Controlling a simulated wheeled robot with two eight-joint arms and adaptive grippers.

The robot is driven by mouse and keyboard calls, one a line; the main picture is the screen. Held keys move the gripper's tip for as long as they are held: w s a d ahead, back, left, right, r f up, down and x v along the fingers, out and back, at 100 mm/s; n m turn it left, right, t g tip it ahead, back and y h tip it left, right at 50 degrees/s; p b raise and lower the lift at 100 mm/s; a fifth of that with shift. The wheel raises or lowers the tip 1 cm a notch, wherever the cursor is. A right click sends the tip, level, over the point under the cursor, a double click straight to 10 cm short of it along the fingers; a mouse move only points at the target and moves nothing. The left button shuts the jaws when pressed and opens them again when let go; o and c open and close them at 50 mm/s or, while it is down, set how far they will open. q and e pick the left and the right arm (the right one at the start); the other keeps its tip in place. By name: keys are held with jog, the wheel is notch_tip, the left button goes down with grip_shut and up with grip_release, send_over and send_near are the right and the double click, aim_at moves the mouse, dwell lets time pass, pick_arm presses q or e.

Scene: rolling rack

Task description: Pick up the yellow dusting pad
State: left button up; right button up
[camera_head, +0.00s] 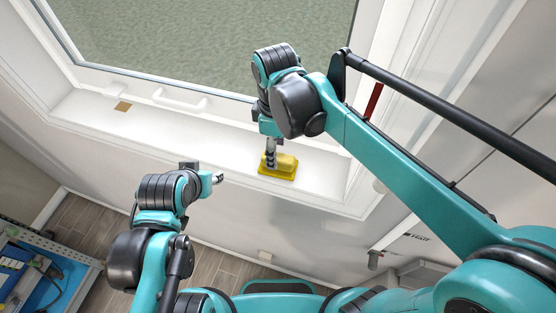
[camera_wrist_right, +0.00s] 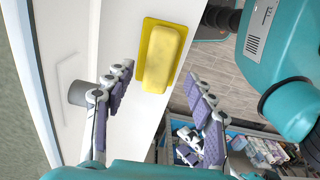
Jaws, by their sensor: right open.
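The yellow dusting pad (camera_head: 287,162) lies on the white window sill (camera_head: 215,140), near the sill's right part. It also shows in the right wrist view (camera_wrist_right: 163,55), a raised soft-edged block on a flat yellow base. My right gripper (camera_head: 270,158) is above the pad in the head view and hides part of it. In the right wrist view the right gripper (camera_wrist_right: 158,76) is open, its purple-padded fingers spread apart with the pad just beyond the gap. Nothing is held between them. My left gripper (camera_head: 216,179) hangs in front of the sill, away from the pad; its jaws are too small to read.
The window frame (camera_head: 140,82) rises behind the sill, with a white handle (camera_head: 180,101). A small tan square (camera_head: 123,106) lies on the sill at left. A blue rack with tools (camera_head: 45,270) stands at lower left. The sill between square and pad is clear.

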aim_at(278, 157)
jog(key=f, duration=0.3)
jog(key=shift+w+d+f+p, duration=0.15)
jog(key=shift+d+f+p, duration=0.1)
jog(key=shift+d+p, duration=0.05)
jog(key=shift+f, duration=0.2)
grip_shut()
jog(key=shift+r, duration=0.1)
notch_tip(278, 157, up, 10)
jog(key=shift+f+b, duration=0.1)
jog(key=shift+b, duration=0.5)
